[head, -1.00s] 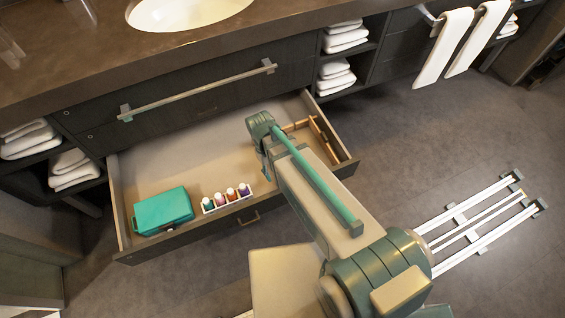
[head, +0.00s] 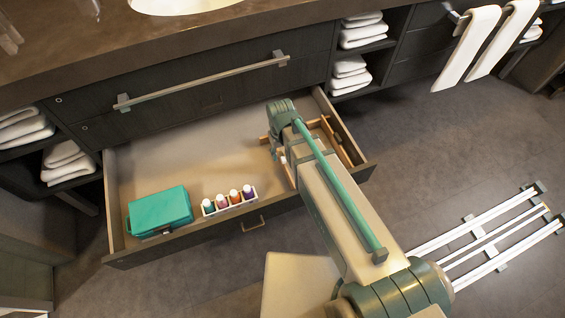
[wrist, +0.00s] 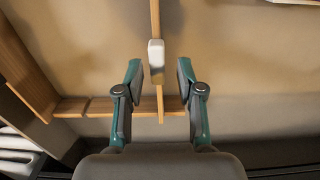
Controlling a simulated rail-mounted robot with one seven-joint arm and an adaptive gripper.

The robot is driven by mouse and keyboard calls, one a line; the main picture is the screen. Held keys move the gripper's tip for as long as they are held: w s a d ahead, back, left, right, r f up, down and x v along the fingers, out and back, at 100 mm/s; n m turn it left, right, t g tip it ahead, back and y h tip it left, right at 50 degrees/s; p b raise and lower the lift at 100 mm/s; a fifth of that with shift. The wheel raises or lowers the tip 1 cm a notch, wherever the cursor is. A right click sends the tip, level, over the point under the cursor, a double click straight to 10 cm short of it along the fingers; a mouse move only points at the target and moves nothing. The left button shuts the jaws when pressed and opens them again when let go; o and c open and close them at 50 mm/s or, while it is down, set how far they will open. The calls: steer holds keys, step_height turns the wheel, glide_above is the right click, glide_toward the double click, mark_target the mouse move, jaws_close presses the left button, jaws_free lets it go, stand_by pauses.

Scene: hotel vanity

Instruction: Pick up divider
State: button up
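A thin wooden divider bar (wrist: 155,18) with a pale grey-white block (wrist: 155,54) on it runs down the middle of the wrist view. Its lower end lies near a wooden crosspiece (wrist: 75,107). My gripper (wrist: 158,75) is open, with one finger on each side of the bar and visible gaps to both. In the head view, my gripper is over the right part of the open drawer, largely hidden by my arm. Wooden divider pieces (head: 336,140) show there to its right, and a short wooden end (head: 264,140) shows at its left.
The drawer (head: 170,160) also holds a teal box (head: 160,208) and a white rack (head: 233,207) of several small bottles at the front. Its middle is clear. The dark drawer wall (wrist: 270,152) crosses the bottom of the wrist view. Folded towels (head: 350,72) fill side shelves.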

steer(key=shift+s+d+f+b, duration=0.1)
steer(key=shift+f+b, duration=0.1)
steer(key=shift+f, duration=1.15)
steer(key=shift+d+f+b, duration=0.1)
steer(key=shift+f+b, duration=0.05)
steer(key=shift+f, duration=1.2)
jaws_close()
